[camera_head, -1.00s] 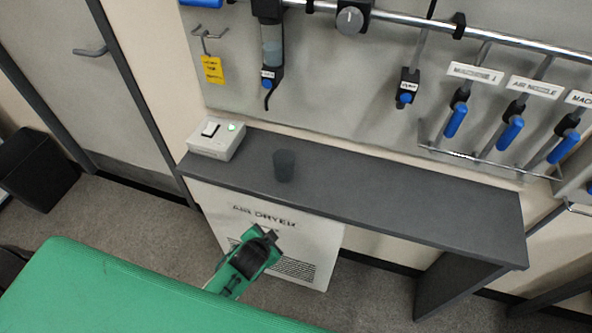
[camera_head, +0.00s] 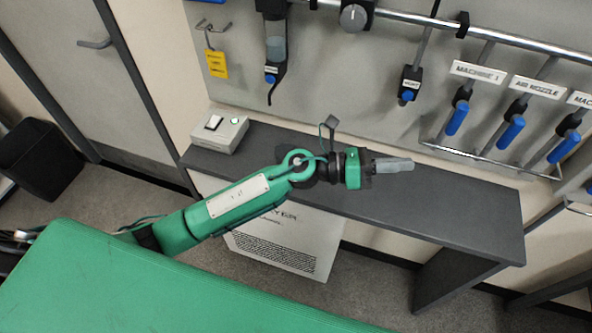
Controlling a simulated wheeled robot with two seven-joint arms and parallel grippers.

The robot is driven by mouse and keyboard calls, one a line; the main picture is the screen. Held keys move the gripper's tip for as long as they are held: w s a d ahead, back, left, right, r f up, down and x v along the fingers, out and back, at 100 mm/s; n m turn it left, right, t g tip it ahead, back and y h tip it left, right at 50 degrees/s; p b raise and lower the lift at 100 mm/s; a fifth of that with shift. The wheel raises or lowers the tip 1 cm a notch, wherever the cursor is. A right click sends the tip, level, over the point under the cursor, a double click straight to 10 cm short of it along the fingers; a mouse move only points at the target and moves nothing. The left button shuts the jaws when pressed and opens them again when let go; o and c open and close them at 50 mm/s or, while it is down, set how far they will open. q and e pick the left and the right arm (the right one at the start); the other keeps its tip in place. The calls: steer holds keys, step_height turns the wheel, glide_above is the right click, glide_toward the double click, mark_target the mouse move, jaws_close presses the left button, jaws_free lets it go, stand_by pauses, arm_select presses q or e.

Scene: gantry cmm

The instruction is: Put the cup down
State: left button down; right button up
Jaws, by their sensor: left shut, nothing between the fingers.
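My left gripper (camera_head: 400,165) reaches in from the left across the dark grey shelf (camera_head: 455,205). Its pale grey fingers point right over the middle of the shelf. They are shut together with nothing between them. The dark cup does not show clearly now. My left wrist and forearm cover the part of the shelf where it stood, left of the fingers. I cannot tell from this view whether the cup still stands there. My right gripper is not in view.
A white switch box (camera_head: 218,133) stands on the shelf's left end. Blue-handled tools (camera_head: 511,132) hang on a rack at the right. The right part of the shelf is bare.

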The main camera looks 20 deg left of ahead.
arm_select(q)
steer(key=s+a+f+m+g+y, duration=0.1)
steer(key=a+f+m+g+y, duration=0.2)
steer(key=f+m+g+y, duration=0.8)
steer(key=w+a+f+m+t+y, duration=0.1)
steer(key=w+a+m+t+y, duration=0.25)
steer(key=a, duration=0.55)
steer(key=w+a+f+m+t+y, duration=0.1)
steer(key=w+a+m+t+y, duration=0.15)
steer(key=a+y, duration=0.4)
steer(key=shift+h, duration=0.8)
steer(key=f+p, duration=0.1)
steer(key=f, duration=0.2)
steer(key=a+f+p, duration=0.1)
steer(key=f+p, duration=0.1)
steer(key=f, duration=0.1)
steer(key=f+p, duration=0.1)
steer(key=f, duration=0.2)
steer(key=shift+w+a+f+p, duration=0.3)
steer(key=shift+a+f, duration=0.05)
steer(key=shift+f, duration=0.05)
steer(key=shift+w+a+p, duration=0.7)
steer(key=shift+w+a, duration=0.15)
steer(key=shift+a, duration=0.1)
steer(key=shift+w+a+f, duration=0.1)
steer(key=shift+w+a, duration=0.35)
steer(key=shift+a, duration=0.2)
